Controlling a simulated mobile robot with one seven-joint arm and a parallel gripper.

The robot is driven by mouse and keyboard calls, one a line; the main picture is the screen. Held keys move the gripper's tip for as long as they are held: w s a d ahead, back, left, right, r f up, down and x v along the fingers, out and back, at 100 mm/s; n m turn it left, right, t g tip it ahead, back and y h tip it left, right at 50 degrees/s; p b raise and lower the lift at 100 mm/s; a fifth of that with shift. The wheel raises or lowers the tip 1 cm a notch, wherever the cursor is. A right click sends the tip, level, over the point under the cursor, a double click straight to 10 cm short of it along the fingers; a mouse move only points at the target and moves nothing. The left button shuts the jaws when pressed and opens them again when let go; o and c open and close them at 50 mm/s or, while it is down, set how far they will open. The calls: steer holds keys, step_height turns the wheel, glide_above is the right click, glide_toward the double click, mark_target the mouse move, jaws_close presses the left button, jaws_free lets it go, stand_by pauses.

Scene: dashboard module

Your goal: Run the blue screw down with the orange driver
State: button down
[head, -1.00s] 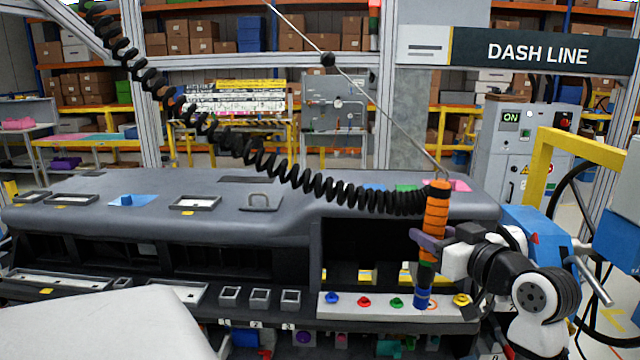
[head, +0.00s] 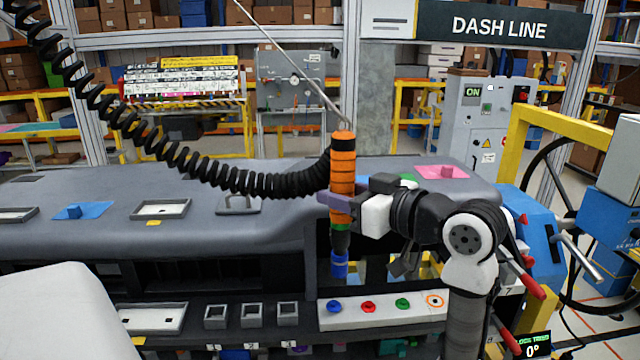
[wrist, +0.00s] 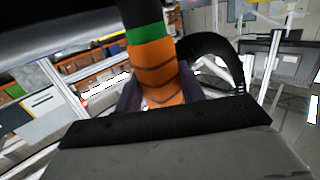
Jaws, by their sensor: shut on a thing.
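The orange driver (head: 343,165) hangs upright on its cable, with a black lower part and a blue tip (head: 339,264) at its bottom end. My gripper (head: 341,203) is shut around the driver's orange body. In the wrist view the orange driver (wrist: 155,72) with its green band stands between my fingers. The blue screw (head: 334,306) sits at the left end of the light strip. The driver's tip is above the blue screw and apart from it, with a clear gap in the picture.
The coiled black cable (head: 240,180) runs up left. The grey dashboard (head: 100,227) spans behind. A yellow frame (head: 570,130) stands at right.

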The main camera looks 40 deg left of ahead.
mark_target(344, 244)
steer(key=shift+s+a+r, duration=0.2)
steer(key=shift+s+a, duration=0.1)
steer(key=shift+a, duration=0.1)
steer(key=shift+d, duration=0.15)
steer(key=shift+f+b, duration=2.6)
steer(key=shift+f, duration=0.75)
steer(key=shift+f+b, duration=0.9)
steer(key=shift+f, duration=0.4)
stand_by(2.8)
